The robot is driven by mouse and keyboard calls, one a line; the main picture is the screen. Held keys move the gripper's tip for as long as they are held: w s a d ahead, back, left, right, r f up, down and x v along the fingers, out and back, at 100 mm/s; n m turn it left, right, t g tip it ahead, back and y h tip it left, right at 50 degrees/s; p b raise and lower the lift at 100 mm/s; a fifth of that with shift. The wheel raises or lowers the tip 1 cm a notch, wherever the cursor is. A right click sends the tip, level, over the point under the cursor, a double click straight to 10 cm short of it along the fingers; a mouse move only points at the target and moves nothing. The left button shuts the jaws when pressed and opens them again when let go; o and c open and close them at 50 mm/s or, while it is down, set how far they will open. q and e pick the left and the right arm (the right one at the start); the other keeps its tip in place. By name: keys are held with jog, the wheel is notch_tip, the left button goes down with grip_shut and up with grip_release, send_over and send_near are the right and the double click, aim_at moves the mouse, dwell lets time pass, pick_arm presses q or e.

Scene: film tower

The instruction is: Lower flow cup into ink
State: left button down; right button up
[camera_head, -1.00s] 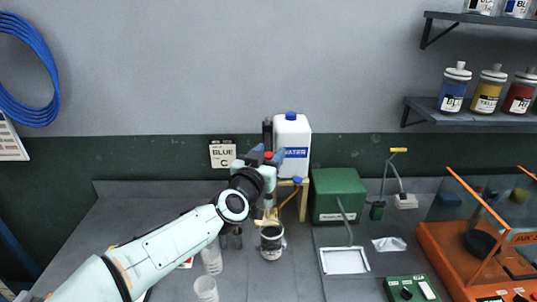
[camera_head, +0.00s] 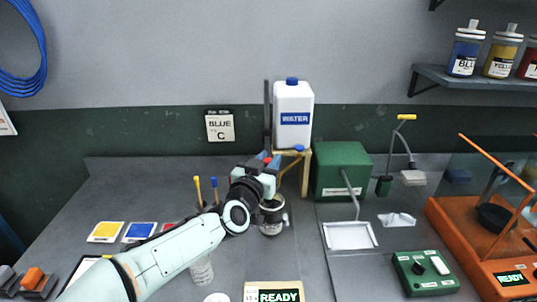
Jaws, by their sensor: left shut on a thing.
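My left gripper (camera_head: 264,180) is shut on the flow cup, over the ink container at the middle of the bench. The flow cup is almost wholly hidden by the gripper, so its depth in the container cannot be told. The ink container (camera_head: 271,229) is a dark, round pot with a pale band and a small knob at its right. Its mouth is partly covered by the gripper and wrist. My right gripper is not in view.
A white water jug (camera_head: 294,108) on a wooden stand (camera_head: 306,176) is close behind the gripper. A green box (camera_head: 340,170) and a white tray (camera_head: 349,235) are to the right. A clear cup (camera_head: 201,271) stands left, by my arm. A READY panel (camera_head: 279,294) lies in front.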

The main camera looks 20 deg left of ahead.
pick_arm(q)
notch_tip(320, 180, down, 7)
jog(key=b, duration=0.4)
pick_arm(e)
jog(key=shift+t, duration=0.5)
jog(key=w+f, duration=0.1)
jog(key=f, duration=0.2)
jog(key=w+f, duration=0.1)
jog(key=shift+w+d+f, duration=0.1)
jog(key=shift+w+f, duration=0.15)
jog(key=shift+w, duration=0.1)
pick_arm(q)
jog(key=shift+f, duration=0.1)
jog(key=c, duration=1)
grip_release()
jog(key=shift+o, duration=0.3)
jog(key=shift+s, duration=0.1)
jog(key=s+a+b, duration=0.1)
jog(key=s, duration=1.2)
jog(key=shift+a, duration=0.25)
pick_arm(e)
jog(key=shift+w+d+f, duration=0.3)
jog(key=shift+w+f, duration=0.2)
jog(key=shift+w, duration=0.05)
